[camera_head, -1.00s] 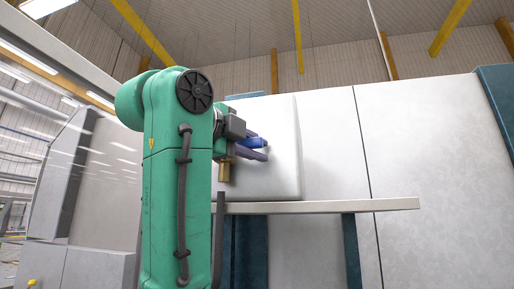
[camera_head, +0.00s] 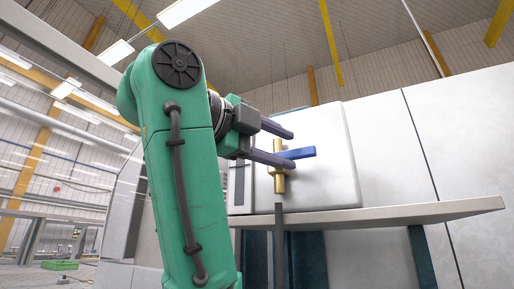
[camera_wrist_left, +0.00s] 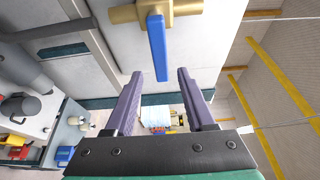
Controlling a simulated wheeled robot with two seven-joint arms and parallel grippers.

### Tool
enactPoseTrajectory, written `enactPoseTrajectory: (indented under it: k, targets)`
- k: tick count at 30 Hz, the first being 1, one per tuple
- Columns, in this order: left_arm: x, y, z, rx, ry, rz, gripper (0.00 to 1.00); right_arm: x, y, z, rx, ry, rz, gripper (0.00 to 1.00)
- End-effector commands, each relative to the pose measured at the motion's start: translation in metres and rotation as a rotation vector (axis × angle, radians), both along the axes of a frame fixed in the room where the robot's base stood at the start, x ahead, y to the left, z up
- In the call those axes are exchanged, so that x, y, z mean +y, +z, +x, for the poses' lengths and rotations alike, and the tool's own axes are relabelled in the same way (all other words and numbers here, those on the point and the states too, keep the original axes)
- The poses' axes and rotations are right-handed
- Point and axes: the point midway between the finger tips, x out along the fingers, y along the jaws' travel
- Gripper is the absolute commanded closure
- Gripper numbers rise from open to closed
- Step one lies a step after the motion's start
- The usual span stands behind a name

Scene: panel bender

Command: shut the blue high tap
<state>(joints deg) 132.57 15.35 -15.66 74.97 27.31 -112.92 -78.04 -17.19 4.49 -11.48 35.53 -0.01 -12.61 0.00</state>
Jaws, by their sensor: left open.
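The blue high tap has a flat blue lever (camera_head: 297,153) on a brass body (camera_head: 279,178), in front of a white panel. In the head view the lever points right, crosswise to the upright brass body. In the left wrist view the blue lever (camera_wrist_left: 157,48) also stands crosswise to the brass pipe (camera_wrist_left: 180,9). My left gripper (camera_head: 291,148) is open, its two purple-grey fingers apart. In the wrist view the lever's free end shows between the fingertips (camera_wrist_left: 160,74). I cannot tell whether a finger touches it. My right gripper is not seen.
A pale shelf (camera_head: 400,214) juts out below the tap. A white machine wall (camera_head: 385,150) stands behind and to the right. A green crate (camera_head: 60,265) lies on the far floor at left.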

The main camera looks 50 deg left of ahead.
Motion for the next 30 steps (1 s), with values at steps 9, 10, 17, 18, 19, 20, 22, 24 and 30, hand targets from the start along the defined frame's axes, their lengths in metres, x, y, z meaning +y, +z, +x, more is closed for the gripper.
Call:
enactPoseTrajectory:
  k: [9,10,17,18,19,20,22,24,30]
  targets:
    - [0.004,-0.002,-0.061,0.001,0.001,-0.001,0.45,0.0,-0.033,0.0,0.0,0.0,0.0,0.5]
    - [0.004,-0.002,-0.062,0.002,0.001,-0.001,0.45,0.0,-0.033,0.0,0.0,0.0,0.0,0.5]
    - [0.004,0.0,-0.063,0.003,0.0,-0.001,0.45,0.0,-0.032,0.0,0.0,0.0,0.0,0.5]
    - [0.004,0.0,-0.063,0.003,0.0,-0.001,0.45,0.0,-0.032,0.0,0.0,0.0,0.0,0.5]
    - [0.004,0.0,-0.063,0.003,0.0,-0.001,0.45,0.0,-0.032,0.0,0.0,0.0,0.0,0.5]
    - [0.004,0.0,-0.063,0.002,0.0,-0.001,0.45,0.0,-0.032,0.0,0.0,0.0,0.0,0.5]
    - [0.004,0.0,-0.063,0.002,0.0,-0.001,0.45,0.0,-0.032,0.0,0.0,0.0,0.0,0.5]
    - [0.004,0.0,-0.063,0.002,0.0,-0.001,0.45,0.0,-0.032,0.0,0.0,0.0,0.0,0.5]
    - [0.004,0.0,-0.063,0.002,0.0,0.0,0.45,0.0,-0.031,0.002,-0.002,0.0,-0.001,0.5]
